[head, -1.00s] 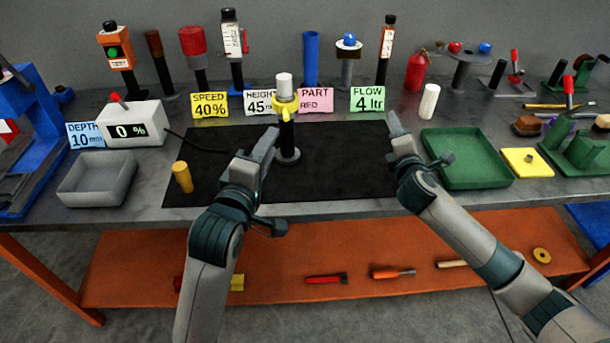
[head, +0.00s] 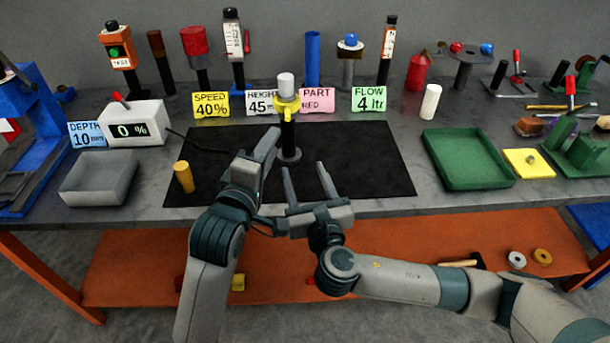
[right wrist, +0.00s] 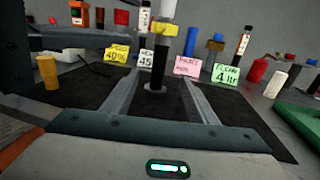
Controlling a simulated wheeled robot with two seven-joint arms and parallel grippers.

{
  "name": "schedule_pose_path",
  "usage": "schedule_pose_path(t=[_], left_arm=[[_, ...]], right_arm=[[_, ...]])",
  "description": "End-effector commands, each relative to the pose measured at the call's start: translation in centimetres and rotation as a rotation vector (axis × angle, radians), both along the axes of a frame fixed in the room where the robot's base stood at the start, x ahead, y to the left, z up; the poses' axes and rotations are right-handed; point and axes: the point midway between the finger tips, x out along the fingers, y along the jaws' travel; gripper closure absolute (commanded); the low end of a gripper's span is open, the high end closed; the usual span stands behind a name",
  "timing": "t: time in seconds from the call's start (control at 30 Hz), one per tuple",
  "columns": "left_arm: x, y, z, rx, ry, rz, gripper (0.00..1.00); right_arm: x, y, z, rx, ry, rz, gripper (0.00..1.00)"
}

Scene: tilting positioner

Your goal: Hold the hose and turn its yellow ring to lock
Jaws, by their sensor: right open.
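A black upright post (head: 288,135) stands on a round grey base on the black mat. A yellow ring (head: 286,106) with side lugs sits near its top, below a white cylinder (head: 285,82); which part is the hose I cannot tell. In the right wrist view the ring (right wrist: 155,29) is straight ahead, beyond the fingers. My left gripper (head: 270,142) is just left of the post, seen edge-on, its opening hidden. My right gripper (head: 303,168) is open and empty, in front of the post, its fingers pointing towards it and apart from it.
A yellow cylinder (head: 183,177) stands at the mat's left, beside a grey tray (head: 98,178). A green tray (head: 467,160) and a white cylinder (head: 430,102) are to the right. Label cards, including a pink card (head: 317,100), stand behind the post. The mat's right part (head: 370,160) is clear.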

Motion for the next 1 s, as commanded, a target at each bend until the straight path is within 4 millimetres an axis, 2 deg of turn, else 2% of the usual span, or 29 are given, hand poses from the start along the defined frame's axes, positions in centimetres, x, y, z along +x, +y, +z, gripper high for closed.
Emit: schedule_pose_path(t=[0.33,0.53,0.77,1.0], left_arm=[[0.0,0.0,0.0,0.0,0.0,0.0,0.69],[0.0,0.0,0.0,0.0,0.0,0.0,0.69],[0.0,0.0,0.0,0.0,0.0,0.0,0.69],[0.0,0.0,0.0,0.0,0.0,0.0,0.69]], right_arm=[[0.2,0.0,0.0,0.002,0.0,-0.001,0.47],[1.2,0.2,0.0,0.001,-0.001,0.0,0.47],[4.0,0.7,0.1,0.0,-0.002,-0.001,0.47],[7.9,1.4,0.1,0.0,-0.001,-0.002,0.47]])
